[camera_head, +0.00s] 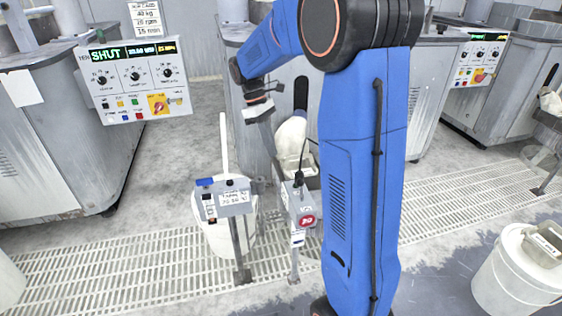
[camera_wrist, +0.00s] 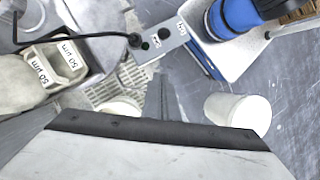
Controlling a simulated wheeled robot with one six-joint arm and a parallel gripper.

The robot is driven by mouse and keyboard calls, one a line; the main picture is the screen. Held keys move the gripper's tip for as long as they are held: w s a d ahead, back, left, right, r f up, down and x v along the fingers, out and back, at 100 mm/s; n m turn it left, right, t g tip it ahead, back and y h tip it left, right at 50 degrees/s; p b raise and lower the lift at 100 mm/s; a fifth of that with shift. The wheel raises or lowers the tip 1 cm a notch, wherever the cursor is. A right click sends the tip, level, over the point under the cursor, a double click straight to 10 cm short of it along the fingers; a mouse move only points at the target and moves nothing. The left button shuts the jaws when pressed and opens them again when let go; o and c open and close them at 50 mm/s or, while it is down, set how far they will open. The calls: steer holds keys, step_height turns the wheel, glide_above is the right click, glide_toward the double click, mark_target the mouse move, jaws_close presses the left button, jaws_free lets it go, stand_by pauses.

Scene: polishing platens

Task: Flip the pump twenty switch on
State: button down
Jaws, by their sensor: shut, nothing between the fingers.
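A grey control box (camera_head: 300,205) on a thin post stands at the centre, just left of my blue arm. It bears a round red sign that seems to read 20, and a black cable rises from its top. Its switch is too small to make out. What seems to be the same box (camera_wrist: 165,45), with its cable and small dark knobs, shows at the top of the wrist view. My gripper (camera_head: 258,108) hangs above and left of this box, apart from it. It is shut and empty. Its fingertips are hard to make out in the wrist view.
A second grey box (camera_head: 225,198) on a post stands close by on the left, before a white bucket (camera_head: 243,240). Trays marked 50 µm (camera_wrist: 55,62) lie beside the cable. A machine panel (camera_head: 135,82) reads SHUT. Grated floor (camera_head: 130,265) lies open at left front.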

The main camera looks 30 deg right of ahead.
mark_target(301, 189)
steer(key=shift+s+d+f, duration=0.6)
steer(key=shift+s+f, duration=0.5)
steer(key=shift+f, duration=0.25)
steer(key=shift+s+d+f, duration=0.6)
steer(key=shift+s+f, duration=0.45)
steer(key=shift+f, duration=0.35)
steer(key=shift+s+d+f, duration=0.6)
steer(key=shift+s+f, duration=0.5)
steer(key=shift+f, duration=0.25)
